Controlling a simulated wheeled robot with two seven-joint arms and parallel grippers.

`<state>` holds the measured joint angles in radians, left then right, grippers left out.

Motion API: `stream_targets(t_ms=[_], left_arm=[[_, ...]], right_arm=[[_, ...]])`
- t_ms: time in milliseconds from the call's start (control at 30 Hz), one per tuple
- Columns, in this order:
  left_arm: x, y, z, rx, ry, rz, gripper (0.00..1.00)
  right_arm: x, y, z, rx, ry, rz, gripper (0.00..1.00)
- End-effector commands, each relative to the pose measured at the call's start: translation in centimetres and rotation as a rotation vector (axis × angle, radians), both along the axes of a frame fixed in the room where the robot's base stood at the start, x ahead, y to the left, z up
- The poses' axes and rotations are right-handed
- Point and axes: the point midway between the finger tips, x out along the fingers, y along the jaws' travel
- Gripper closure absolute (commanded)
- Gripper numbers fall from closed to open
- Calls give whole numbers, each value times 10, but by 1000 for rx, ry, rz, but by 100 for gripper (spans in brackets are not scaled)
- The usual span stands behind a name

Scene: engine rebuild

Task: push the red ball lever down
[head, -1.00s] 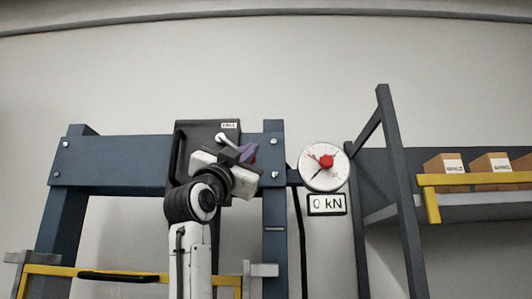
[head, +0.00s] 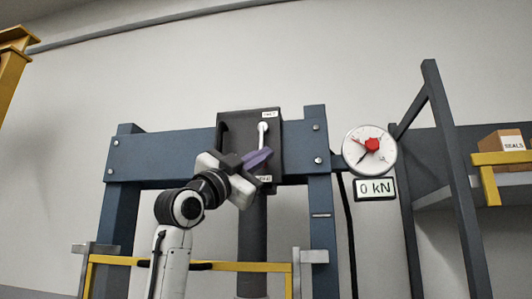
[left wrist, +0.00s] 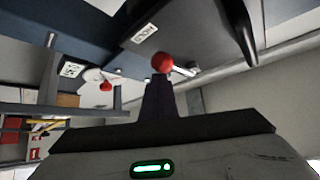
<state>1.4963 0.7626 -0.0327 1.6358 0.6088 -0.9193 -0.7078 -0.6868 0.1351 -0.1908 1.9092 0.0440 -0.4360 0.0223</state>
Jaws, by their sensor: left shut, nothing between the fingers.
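The red ball (left wrist: 163,63) shows in the left wrist view on the end of a pale lever rod (left wrist: 187,70), just past my fingertips. In the head view, the pale lever (head: 262,134) runs down the front of the dark control box (head: 235,130); its lower end and ball are hidden behind my gripper. My left gripper (head: 266,155) is in front of the box's lower part, its purple fingers shut and empty. In the left wrist view, the dark fingers (left wrist: 158,84) end right at the ball; I cannot tell if they touch. My right gripper is not in view.
The box sits on a blue press frame (head: 160,155). A dial gauge (head: 370,150) and a "0 kN" display (head: 376,189) stand to its right. A yellow rail (head: 120,260) crosses lower down. A shelf (head: 455,190) with a box is at right.

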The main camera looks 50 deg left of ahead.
Motion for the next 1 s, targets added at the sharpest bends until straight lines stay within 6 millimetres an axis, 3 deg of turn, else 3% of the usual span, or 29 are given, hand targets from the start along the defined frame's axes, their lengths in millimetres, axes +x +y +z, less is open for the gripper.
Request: stream_targets(t_ms=[800,1000], left_arm=[[-6,9,0,-1,-2,4,100],[-3,-8,6,3,-2,-1,100]], right_arm=[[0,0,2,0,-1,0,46],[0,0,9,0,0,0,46]])
